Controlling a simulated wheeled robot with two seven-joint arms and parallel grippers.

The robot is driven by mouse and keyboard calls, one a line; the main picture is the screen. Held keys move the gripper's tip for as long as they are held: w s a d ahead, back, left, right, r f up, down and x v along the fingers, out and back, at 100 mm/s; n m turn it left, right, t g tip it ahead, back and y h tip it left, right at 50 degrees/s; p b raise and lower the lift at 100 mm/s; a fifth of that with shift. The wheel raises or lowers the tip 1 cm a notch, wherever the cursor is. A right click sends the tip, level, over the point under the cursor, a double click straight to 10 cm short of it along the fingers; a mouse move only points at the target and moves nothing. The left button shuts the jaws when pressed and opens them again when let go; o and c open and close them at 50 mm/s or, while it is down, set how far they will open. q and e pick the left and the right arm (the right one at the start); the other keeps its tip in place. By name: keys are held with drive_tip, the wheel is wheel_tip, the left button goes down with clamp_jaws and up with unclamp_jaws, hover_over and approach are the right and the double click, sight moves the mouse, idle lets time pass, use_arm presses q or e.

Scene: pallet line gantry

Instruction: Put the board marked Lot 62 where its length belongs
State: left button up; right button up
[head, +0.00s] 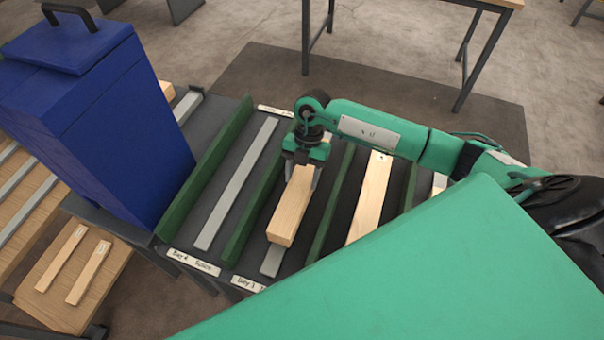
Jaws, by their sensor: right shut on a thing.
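My right gripper (302,170) is shut on the far end of a pale wooden board (289,212). The board is held lengthwise over a bay between two green dividers, above a grey strip (273,259) that shows past its near end. I cannot see a Lot 62 mark on it, nor tell whether it touches the strip. The bay to its left holds only a grey strip (237,183); its near label (193,262) seems to read "Bay 4 Space". The label at the held board's bay (248,284) begins "Bay 3"; the rest is hidden. My left gripper is out of view.
Another pale board (370,198) lies in the bay to the right. A tall blue box (110,120) with a handle stands at left. Two small wood pieces lie on a wooden surface (55,300) at lower left. A table (490,3) stands behind. My teal body hides the lower right.

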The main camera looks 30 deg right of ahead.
drive_tip(key=shift+f, duration=0.15)
drive_tip(key=o, duration=1.2)
drive_tip(key=b+v, duration=0.3)
drive_tip(key=v, duration=0.9)
drive_tip(key=shift+r, duration=0.2)
